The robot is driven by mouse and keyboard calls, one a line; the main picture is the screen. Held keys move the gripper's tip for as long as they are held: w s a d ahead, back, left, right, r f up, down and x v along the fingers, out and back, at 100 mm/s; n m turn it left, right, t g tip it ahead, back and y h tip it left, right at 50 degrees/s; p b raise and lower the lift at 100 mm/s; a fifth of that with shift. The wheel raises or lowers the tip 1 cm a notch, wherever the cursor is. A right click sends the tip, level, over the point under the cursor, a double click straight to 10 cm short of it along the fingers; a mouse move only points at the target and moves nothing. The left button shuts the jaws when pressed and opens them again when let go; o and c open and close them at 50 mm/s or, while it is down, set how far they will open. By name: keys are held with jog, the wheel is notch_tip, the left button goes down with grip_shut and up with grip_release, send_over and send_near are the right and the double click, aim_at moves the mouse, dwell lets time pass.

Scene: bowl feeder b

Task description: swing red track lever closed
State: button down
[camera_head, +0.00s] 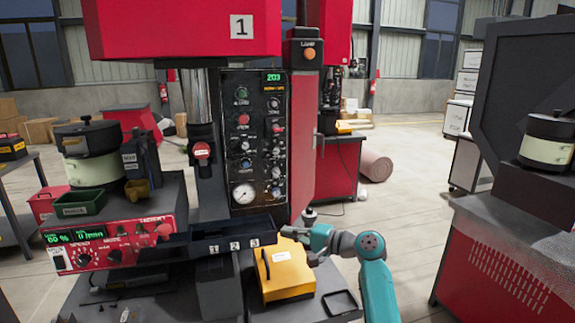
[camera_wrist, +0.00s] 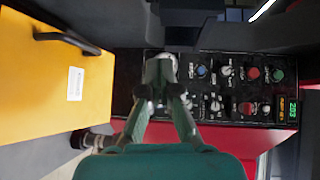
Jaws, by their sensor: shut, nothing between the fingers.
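The dark feeder track (camera_head: 190,250) runs across the front of the machine, with number tags 1, 2 and 3 near its right end. I cannot clearly make out a red lever on the track in either view. My gripper (camera_head: 291,232) is at the right end of the track, above the yellow box (camera_head: 287,273). In the wrist view, my gripper (camera_wrist: 160,72) has its fingers together and empty, in front of the black control panel (camera_wrist: 225,92). The yellow box (camera_wrist: 50,85) fills the left of that view.
A red control unit (camera_head: 110,243) with dials and displays stands at the left of the track. The machine's panel (camera_head: 258,150) rises behind my gripper. A small black tray (camera_head: 341,304) lies right of the yellow box. Open floor lies to the right.

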jog(key=s+d+f+m+t+h, duration=0.15)
jog(key=s+f, duration=0.25)
jog(key=f, duration=0.4)
jog(key=s+d+f+t+h, duration=0.15)
jog(key=s+f, duration=0.25)
jog(key=f, duration=0.4)
jog(key=s+d+f+m+t+h, duration=0.1)
jog(key=s+d+f+h, duration=0.2)
jog(key=f, duration=0.6)
jog(key=s+d+f+h, duration=0.25)
jog(key=s+f, duration=0.25)
jog(key=s, duration=0.5)
jog(key=s+d+f+h, duration=0.25)
jog(key=s+f, duration=0.35)
jog(key=s, duration=0.4)
jog(key=s+d+r+n+t+h, duration=0.1)
jog(key=s+d+n, duration=0.15)
jog(key=s, duration=0.85)
jog(key=s+d+r+n+t+h, duration=0.1)
jog(key=s+d+r+h, duration=0.15)
jog(key=s, duration=0.75)
jog(key=s+d+r+n+t, duration=0.1)
jog(key=s+r+n, duration=0.3)
jog(key=s+r, duration=1)
jog(key=shift+s+d+r+n, duration=0.2)
jog(key=shift+s+d+n, duration=0.15)
jog(key=shift+s, duration=0.35)
